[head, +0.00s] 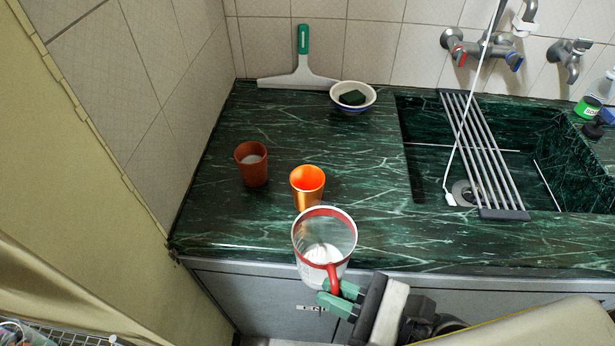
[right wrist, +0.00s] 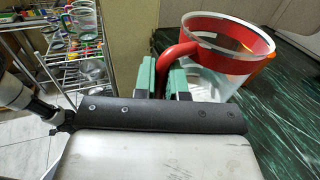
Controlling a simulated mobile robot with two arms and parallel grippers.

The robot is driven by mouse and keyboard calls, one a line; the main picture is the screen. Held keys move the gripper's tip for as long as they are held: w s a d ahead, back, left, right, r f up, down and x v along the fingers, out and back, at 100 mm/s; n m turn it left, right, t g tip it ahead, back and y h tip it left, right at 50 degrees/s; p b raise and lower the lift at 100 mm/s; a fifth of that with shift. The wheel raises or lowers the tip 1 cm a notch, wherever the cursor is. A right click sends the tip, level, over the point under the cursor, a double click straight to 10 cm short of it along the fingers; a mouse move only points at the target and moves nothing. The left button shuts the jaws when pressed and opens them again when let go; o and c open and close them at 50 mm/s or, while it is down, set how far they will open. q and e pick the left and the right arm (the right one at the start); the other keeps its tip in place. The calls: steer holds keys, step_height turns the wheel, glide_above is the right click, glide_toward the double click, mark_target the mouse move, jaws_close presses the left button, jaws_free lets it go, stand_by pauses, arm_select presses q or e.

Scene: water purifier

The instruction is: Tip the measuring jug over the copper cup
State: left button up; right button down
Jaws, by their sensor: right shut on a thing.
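The clear measuring jug (head: 324,238) has a red rim and a red handle. It is at the counter's front edge in the head view, with some whitish content low inside. My right gripper (head: 336,298) is shut on the jug's red handle; its green fingers also show in the right wrist view (right wrist: 163,75), with the jug (right wrist: 228,42) beside them. The jug looks close to upright. The copper cup (head: 307,188) stands on the counter just behind the jug, its lower part partly hidden by the jug's rim. My left gripper is not in view.
A brown cup (head: 252,165) with pale content stands left of the copper cup. A squeegee (head: 300,68) and a white bowl (head: 353,97) with a dark sponge are at the back wall. The sink (head: 550,170) with a rack (head: 484,150) is at right. Counter between is clear.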

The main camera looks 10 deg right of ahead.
mark_target(335, 278)
steer(key=shift+w+r+m+g+h+p, duration=0.25)
steer(key=shift+w+r+m+p, duration=0.15)
steer(key=shift+r+p, duration=0.4)
steer(key=shift+w+r+m+g+h+p, duration=0.15)
steer(key=shift+w+r+m+h+p, duration=0.3)
steer(key=shift+p, duration=0.5)
steer(key=w+r+m+g+h+p, duration=0.1)
steer(key=w+r+m+g+p, duration=0.3)
steer(key=p, duration=1.5)
steer(key=shift+w+d+r+m+g+h+p, duration=0.15)
steer(key=shift+w+r+m+g+h+p, duration=0.2)
steer(key=shift+w+r+m, duration=0.8)
steer(key=shift+w+r+n+p, duration=0.25)
steer(key=shift+w+n+p, duration=0.1)
steer(key=shift+w, duration=0.35)
steer(key=shift+w+r+g+p, duration=0.25)
steer(key=shift+w+r+p, duration=0.1)
steer(key=shift+p, duration=0.7)
steer(key=shift+w+r+p, duration=0.15)
steer(key=shift+p, duration=0.15)
steer(key=shift+w+r+p, duration=0.1)
steer(key=shift+p, duration=0.25)
steer(key=shift+w+r+m+g+p, duration=0.3)
steer(key=shift+m+p, duration=0.25)
steer(key=shift+p, duration=0.15)
